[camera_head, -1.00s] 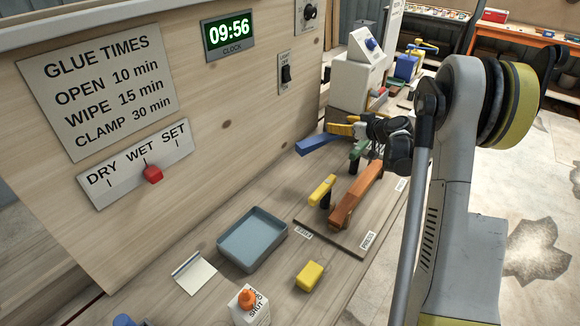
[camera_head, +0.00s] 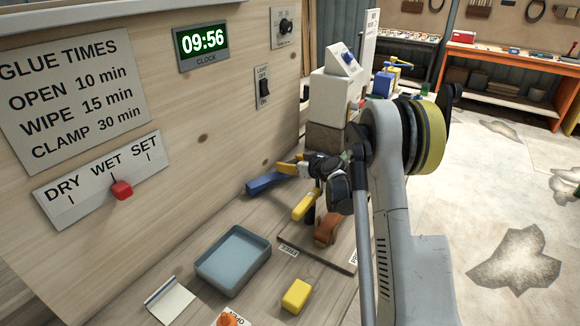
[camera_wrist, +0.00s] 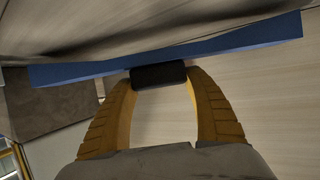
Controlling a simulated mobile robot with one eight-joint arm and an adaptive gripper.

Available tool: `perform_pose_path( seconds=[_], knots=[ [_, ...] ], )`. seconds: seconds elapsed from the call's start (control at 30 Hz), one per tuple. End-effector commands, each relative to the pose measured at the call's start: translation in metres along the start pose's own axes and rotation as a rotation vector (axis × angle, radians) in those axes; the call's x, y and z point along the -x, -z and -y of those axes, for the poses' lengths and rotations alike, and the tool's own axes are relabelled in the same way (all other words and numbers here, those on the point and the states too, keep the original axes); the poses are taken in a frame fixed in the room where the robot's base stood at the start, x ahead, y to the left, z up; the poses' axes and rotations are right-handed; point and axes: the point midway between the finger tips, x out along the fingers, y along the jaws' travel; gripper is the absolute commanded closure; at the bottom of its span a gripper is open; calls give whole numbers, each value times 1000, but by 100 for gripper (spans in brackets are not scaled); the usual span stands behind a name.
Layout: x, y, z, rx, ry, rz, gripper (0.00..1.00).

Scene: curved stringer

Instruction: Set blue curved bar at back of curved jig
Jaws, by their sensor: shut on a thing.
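The blue curved bar (camera_head: 268,182) is held in my gripper (camera_head: 296,168), to the left of the jig and near the panel. In the wrist view the bar (camera_wrist: 230,51) runs across the top, and my gripper (camera_wrist: 158,76) has its yellow fingers closed at the bar's middle. An orange-brown bar (camera_head: 326,230) and a yellow bar (camera_head: 304,206) stand on the jig. My arm hides the jig's right and back parts.
A blue-grey tray (camera_head: 234,262) and a yellow block (camera_head: 297,295) sit in front of the jig. A card (camera_head: 170,300) and a glue bottle (camera_head: 230,320) lie nearer. A tall wooden panel (camera_head: 215,125) borders the left. A white machine (camera_head: 335,90) stands behind.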

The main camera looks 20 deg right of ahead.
Motion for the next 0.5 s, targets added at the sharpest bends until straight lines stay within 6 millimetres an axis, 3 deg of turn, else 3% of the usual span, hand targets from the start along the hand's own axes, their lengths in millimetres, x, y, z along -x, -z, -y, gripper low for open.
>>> perform_pose_path(
  seconds=[0.5],
  knots=[
    [-4,-9,0,0,0,0,76]
  ],
)
